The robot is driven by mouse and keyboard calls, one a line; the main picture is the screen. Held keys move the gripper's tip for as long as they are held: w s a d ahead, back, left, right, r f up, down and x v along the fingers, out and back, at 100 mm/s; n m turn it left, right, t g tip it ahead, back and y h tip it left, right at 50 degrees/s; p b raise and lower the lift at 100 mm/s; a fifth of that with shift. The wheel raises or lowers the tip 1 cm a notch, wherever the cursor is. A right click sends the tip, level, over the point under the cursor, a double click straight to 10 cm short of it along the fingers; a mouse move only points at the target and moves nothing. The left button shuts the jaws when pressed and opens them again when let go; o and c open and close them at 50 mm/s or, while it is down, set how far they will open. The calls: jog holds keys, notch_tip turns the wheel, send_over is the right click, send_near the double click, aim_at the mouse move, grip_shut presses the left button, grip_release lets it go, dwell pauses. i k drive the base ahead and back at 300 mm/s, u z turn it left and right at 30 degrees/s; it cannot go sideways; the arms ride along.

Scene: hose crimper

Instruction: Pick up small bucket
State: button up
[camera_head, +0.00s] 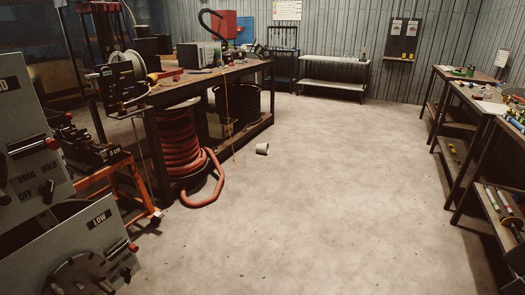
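A small pale bucket-like object (262,148) lies on the concrete floor, just right of the wooden workbench in the middle distance. It looks tipped on its side, but it is too small to tell which way its opening faces. My gripper is not in view. Nothing touches the object from above, and open floor lies in front of it.
The workbench (222,77) stands at left, with a coiled red hose (180,145) trailing onto the floor. Grey machine panels (75,240) fill the left foreground. Cluttered tables (482,103) line the right. A low table (334,68) stands at the back. Central floor is clear.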

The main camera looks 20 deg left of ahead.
aim_at(264, 149)
jog(key=u, duration=0.05)
jog(key=i, duration=2.8)
jog(key=u, duration=0.45)
jog(key=i, duration=2.2)
jog(key=u, duration=1)
jog(key=i, duration=2.55)
jog(key=u, duration=0.5)
